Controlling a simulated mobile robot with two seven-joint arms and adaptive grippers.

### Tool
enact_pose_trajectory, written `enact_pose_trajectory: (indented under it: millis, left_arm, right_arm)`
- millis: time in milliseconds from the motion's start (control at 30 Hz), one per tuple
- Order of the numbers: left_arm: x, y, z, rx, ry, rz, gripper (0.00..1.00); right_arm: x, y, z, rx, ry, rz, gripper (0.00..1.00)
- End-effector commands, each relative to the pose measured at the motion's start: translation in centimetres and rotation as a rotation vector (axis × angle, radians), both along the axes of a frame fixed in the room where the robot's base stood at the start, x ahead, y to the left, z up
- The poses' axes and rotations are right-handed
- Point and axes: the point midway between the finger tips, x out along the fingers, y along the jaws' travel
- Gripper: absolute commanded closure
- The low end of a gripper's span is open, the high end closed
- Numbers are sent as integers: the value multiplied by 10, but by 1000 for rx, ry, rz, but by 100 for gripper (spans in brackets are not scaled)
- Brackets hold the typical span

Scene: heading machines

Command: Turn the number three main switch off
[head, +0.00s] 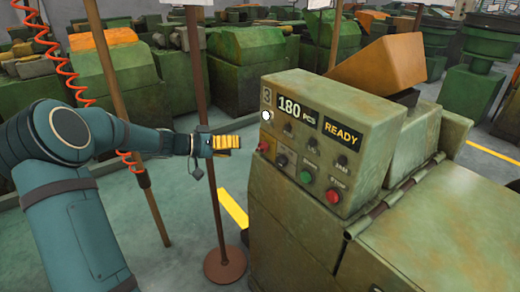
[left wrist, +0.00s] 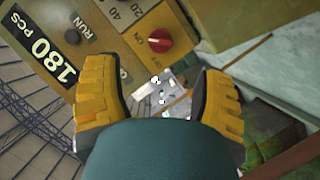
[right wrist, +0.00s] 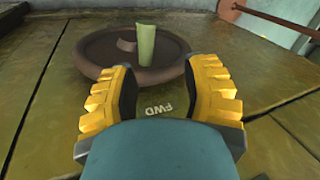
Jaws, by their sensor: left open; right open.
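The machine's control box (head: 318,140) bears a "3" plate, a "180 PCS" display and a "READY" display. A red rotary knob (head: 263,147) sits at the left end of its lower row. In the left wrist view a red knob (left wrist: 160,40) with a white mark shows beyond my fingers, near lettering like "OFF". My right gripper (right wrist: 160,75) is open and empty, outside the head view.
A green button (head: 305,176) and a red button (head: 333,195) sit right of the knob. A brown post (head: 206,160) on a round base stands beside my left gripper.

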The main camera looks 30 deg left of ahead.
Motion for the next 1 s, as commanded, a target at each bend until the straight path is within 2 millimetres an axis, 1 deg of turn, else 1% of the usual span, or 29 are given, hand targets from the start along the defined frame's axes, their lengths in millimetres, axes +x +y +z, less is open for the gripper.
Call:
enact_pose_trajectory:
  millis: [33, 200, 400, 600, 900, 933, 967, 1000]
  left_arm:
    - [8, -8, -4, -3, 0, -4, 31]
    - [33, -28, -13, -3, 0, -4, 31]
    - [56, -46, -21, -1, 1, -2, 31]
    - [67, -54, -25, 0, 2, -1, 31]
    - [68, -55, -25, 0, 2, 0, 31]
    - [68, -55, -25, 0, 2, 0, 33]
    - [68, -55, -25, 0, 2, 0, 44]
    - [68, -55, -25, 0, 2, 0, 58]
  right_arm:
    - [0, 0, -1, 0, -1, 0, 53]
    - [1, 0, -3, 0, -2, 0, 53]
    - [1, 0, -4, 0, -2, 0, 53]
    - [1, 0, -4, 0, -3, 0, 53]
    - [1, 0, -4, 0, -3, 0, 53]
    - [1, 0, -4, 0, -3, 0, 53]
    - [1, 0, -4, 0, -3, 0, 53]
    - [1, 0, -4, 0, -3, 0, 53]
